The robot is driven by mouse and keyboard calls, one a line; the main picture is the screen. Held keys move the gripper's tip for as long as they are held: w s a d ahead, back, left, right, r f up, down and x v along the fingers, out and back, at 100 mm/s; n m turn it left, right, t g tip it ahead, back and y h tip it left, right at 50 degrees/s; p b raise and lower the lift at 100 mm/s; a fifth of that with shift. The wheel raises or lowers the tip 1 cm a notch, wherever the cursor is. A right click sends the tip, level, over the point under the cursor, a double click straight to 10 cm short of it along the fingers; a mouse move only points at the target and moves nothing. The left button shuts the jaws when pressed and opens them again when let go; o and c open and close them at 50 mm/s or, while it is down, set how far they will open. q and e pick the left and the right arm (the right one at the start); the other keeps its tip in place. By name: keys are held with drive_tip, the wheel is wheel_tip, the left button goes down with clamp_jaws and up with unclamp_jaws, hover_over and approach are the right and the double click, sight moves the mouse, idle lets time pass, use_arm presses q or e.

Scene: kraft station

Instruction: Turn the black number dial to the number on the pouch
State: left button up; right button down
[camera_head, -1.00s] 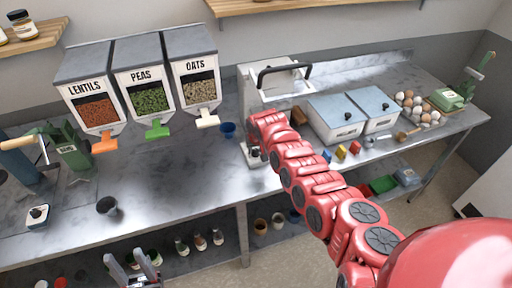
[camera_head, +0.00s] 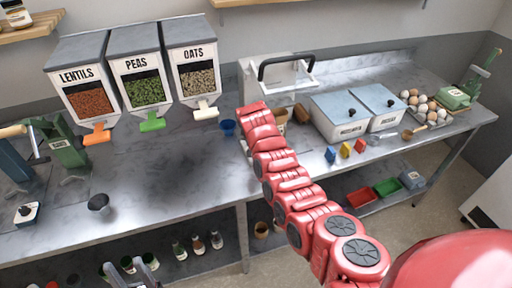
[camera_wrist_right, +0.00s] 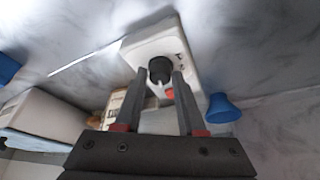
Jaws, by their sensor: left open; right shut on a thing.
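The white machine (camera_head: 276,75) with a black handle stands at the back middle of the bench. In the right wrist view its white base (camera_wrist_right: 146,46) carries the black number dial (camera_wrist_right: 160,66). My right gripper (camera_wrist_right: 160,74) has a finger on each side of the dial and is shut on it. In the head view my red right arm hides the dial and that gripper. A tan, pouch-like thing (camera_wrist_right: 114,103) shows partly beside the gripper; I cannot read any number on it. My left gripper (camera_head: 134,271) is open and empty at the bottom edge of the head view.
Lentils (camera_head: 88,103), peas (camera_head: 147,92) and oats (camera_head: 197,80) dispensers hang at the left. A blue cup (camera_head: 228,127) is close to the machine. White bins (camera_head: 340,128) and an egg tray (camera_head: 449,118) stand to the right. The bench's left middle is mostly clear.

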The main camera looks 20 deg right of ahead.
drive_tip(key=shift+f, duration=0.1)
drive_tip(key=c, duration=0.5)
unclamp_jaws()
drive_tip(key=shift+s+a+r+b, duration=0.1)
drive_tip(key=shift+r+b, duration=0.1)
drive_tip(key=shift+r, duration=0.15)
drive_tip(key=shift+s+a+r+b, duration=0.1)
drive_tip(key=shift+r+b, duration=0.1)
drive_tip(key=shift+r, duration=0.15)
drive_tip(key=p+v, duration=0.1)
drive_tip(key=v, duration=1.5)
drive_tip(key=shift+d, duration=0.1)
